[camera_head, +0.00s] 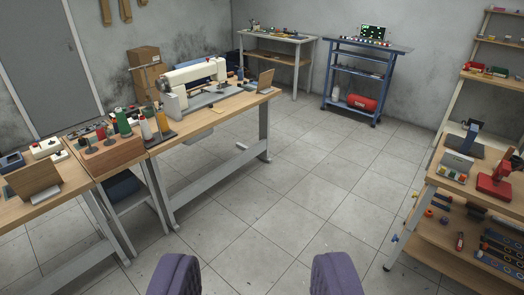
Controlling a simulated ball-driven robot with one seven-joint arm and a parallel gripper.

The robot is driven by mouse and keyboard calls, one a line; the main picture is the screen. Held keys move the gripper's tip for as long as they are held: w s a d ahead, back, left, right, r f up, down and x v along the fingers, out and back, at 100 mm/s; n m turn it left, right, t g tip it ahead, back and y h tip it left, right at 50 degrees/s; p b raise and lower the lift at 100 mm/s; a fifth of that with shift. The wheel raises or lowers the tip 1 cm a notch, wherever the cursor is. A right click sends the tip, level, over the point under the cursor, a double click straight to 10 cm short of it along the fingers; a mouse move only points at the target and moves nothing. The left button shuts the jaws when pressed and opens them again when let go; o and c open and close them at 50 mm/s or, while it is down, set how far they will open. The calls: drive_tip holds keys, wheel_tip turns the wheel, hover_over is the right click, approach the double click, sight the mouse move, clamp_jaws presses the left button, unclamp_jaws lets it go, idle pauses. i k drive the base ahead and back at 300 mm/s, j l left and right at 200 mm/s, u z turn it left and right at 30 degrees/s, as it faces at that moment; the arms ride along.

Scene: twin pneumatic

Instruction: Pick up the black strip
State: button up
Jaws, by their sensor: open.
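My gripper (254,276) shows as two purple, ribbed fingers at the bottom edge. They are wide apart, with only grey floor between them. I cannot pick out a black strip with certainty. Several dark, strip-like pieces (497,266) with coloured marks lie on the lower shelf of the right bench, far from my gripper and partly cut off by the picture edge. They are too small to tell apart.
A sewing machine (192,84) stands on a wooden table (205,118) at the left. Spools (123,123) stand on a lower table. A blue cart (350,72) stands at the back. The right bench (440,182) holds tools. The middle floor (300,185) is clear.

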sight(238, 84)
drive_tip(key=i, duration=1.3)
drive_tip(key=i+u, duration=0.1)
drive_tip(key=i, duration=1.25)
drive_tip(key=i+l, duration=0.2)
drive_tip(key=i, duration=1.1)
